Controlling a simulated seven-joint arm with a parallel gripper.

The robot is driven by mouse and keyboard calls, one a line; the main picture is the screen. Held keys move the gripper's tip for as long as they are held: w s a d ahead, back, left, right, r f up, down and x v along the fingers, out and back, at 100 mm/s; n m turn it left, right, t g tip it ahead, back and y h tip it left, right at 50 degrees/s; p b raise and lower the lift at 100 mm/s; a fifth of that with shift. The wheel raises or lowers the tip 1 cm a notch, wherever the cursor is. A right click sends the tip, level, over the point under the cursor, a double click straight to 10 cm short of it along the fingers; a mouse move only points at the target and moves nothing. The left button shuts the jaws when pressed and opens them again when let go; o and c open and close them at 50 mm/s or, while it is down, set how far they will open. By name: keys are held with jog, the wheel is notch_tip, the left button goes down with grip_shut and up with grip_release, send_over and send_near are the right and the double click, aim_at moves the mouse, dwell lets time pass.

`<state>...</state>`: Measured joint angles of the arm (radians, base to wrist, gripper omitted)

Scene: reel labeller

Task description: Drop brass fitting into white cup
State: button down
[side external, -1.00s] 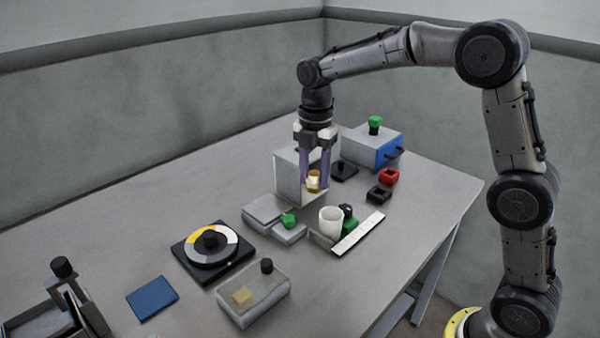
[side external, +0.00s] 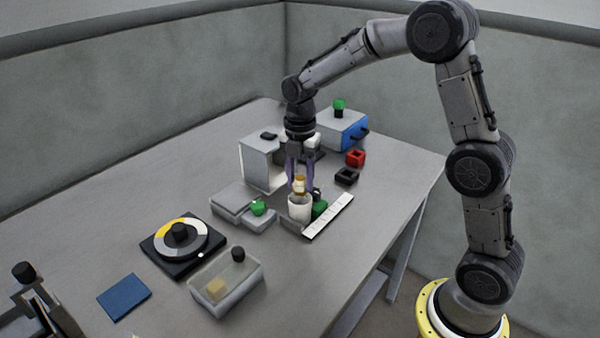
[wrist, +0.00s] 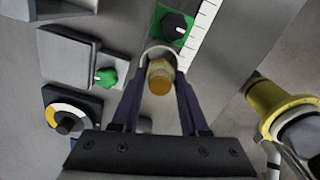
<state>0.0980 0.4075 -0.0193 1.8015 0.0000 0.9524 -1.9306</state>
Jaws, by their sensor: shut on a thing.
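The brass fitting (side external: 299,183) is held between the fingers of my gripper (side external: 300,182), which is shut on it. The white cup (side external: 299,209) stands upright on the table directly below, and the fitting appears at or just above its rim. In the wrist view the fitting (wrist: 160,78) shows between the fingertips and covers most of the cup's mouth. Part of the cup's rim (wrist: 163,51) shows behind it. I cannot tell whether the fitting's lower end is inside the cup.
A green block with a black knob (side external: 319,207) and a white ruler (side external: 328,216) are close beside the cup. A grey box with a green knob (side external: 258,208) lies left. A grey cabinet (side external: 262,162) stands behind. Open table lies at the front right.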

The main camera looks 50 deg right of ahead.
jog(key=shift+f, duration=0.25)
dwell(0.4)
jog(key=shift+c, duration=1.7)
grip_release()
jog(key=shift+r, duration=0.1)
notch_tip(320, 180, up, 14)
jog(key=shift+f, duration=0.2)
